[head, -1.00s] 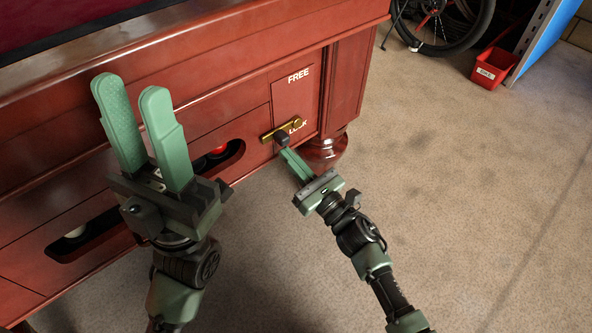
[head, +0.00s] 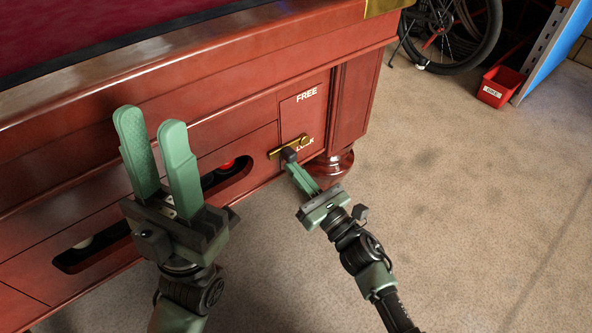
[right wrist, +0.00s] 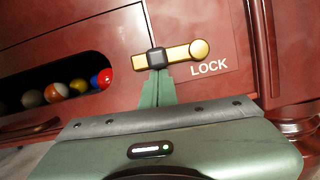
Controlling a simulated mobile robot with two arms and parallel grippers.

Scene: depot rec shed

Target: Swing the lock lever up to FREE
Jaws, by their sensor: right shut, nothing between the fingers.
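The lock lever (head: 288,148) is a brass bar on the red wooden panel, lying nearly level beside the word LOCK. In the right wrist view the lever (right wrist: 180,53) has a round brass boss at its right end and a black knob (right wrist: 157,58) left of its middle. My right gripper (head: 290,167) is shut and empty. Its fingertips (right wrist: 157,76) are just below the black knob, and I cannot tell whether they touch it. FREE (head: 306,94) is printed higher on the panel. My left gripper (head: 150,122) is open and empty, left of the lever.
Slots in the table's side hold several balls (right wrist: 80,87), left of the lever. A turned table foot (head: 333,168) is close to the right gripper. A red bin (head: 497,88) and a bicycle (head: 449,35) stand at the back right. The floor on the right is clear.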

